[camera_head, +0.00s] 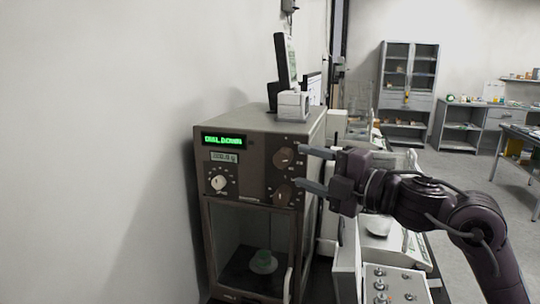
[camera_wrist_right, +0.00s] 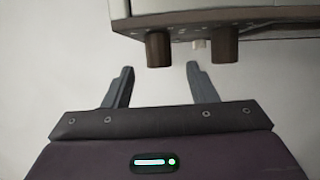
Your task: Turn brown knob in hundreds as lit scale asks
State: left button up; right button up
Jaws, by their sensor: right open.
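The lit scale (camera_head: 243,140) is a brown-grey cabinet with a glazed weighing chamber below its panel. Its green display (camera_head: 224,140) appears to read "DIAL DOWN". A smaller readout (camera_head: 224,157) below is too small to read surely. An upper brown knob (camera_head: 284,157) and a lower brown knob (camera_head: 282,194) are at the panel's right side. My right gripper (camera_head: 302,168) is open and empty, its fingers pointing at these knobs. In the right wrist view one brown knob (camera_wrist_right: 159,50) lies just beyond the gap between the fingertips, apart from them. My left gripper is not in view.
A white knob (camera_head: 219,183) is on the panel's left. A white device (camera_head: 292,105) sits on top of the scale. Other instruments crowd the bench under my right arm. A wall closes the left side.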

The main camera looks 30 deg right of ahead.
aim_at(290, 159)
jog(key=p+x, duration=0.1)
jog(key=x, duration=0.3)
jog(key=shift+r+p, duration=0.25)
jog(key=shift+p, duration=0.15)
jog(key=shift+p+x, duration=0.35)
jog(key=shift+x, duration=0.9)
jog(key=shift+f, duration=0.2)
jog(key=shift+c, duration=1.1)
jog(key=c, duration=0.7)
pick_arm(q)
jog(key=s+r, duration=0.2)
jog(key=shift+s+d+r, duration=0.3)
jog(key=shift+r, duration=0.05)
pick_arm(e)
jog(key=shift+r, duration=0.1)
jog(key=shift+c, duration=0.3)
